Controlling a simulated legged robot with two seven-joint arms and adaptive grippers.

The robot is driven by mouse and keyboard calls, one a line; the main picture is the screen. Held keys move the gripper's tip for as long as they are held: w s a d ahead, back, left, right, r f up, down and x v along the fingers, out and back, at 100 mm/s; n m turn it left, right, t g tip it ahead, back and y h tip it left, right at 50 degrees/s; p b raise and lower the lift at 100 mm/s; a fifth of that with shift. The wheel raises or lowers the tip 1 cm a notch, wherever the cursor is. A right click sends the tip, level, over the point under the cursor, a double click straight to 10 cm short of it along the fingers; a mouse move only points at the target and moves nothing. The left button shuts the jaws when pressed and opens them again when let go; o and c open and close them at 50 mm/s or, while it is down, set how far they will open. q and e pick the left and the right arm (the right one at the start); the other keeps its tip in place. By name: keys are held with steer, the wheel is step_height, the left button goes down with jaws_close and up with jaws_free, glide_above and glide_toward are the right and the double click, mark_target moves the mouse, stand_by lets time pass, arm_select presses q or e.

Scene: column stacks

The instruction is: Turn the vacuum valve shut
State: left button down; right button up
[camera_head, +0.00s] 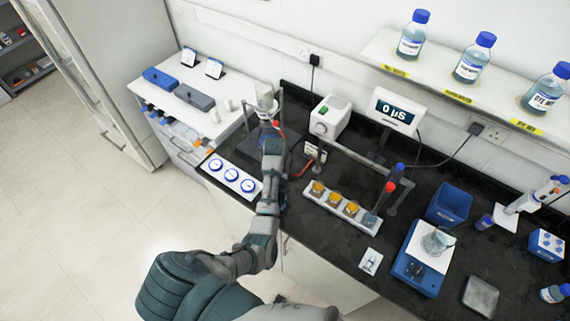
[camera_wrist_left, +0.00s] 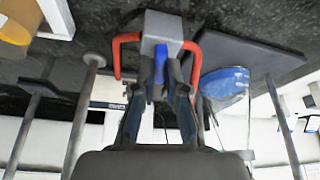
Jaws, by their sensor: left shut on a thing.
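The vacuum valve shows in the left wrist view as a grey block (camera_wrist_left: 162,27) with a narrow blue lever (camera_wrist_left: 158,62) and red tubing (camera_wrist_left: 124,42) on both sides. My left gripper (camera_wrist_left: 160,92) is shut on the blue lever, with a finger on each side of it. In the head view my left arm reaches up to the back of the black bench, and my left gripper (camera_head: 272,132) is by the stand there. The wrist and fingers largely hide the valve in that view. My right gripper is not in view.
A glass vessel (camera_head: 265,98) stands at the stand behind my gripper. A white rack of amber jars (camera_head: 335,203) and a tray with round blue-rimmed dials (camera_head: 231,173) lie close to my forearm. A white box (camera_head: 328,117) and a display (camera_head: 394,110) stand at the back.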

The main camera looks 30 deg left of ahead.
arm_select(q)
steer(key=shift+s+f+m+h, duration=0.2)
steer(key=shift+m+h, duration=0.3)
steer(key=shift+m, duration=0.6)
steer(key=shift+a, duration=0.1)
steer(key=c, duration=1.2)
jaws_free()
steer(key=shift+s+r, duration=0.1)
steer(key=shift+r, duration=0.1)
steer(key=shift+r, duration=0.1)
steer(key=shift+r, duration=0.35)
steer(key=v, duration=1.1)
steer(key=shift+s, duration=0.1)
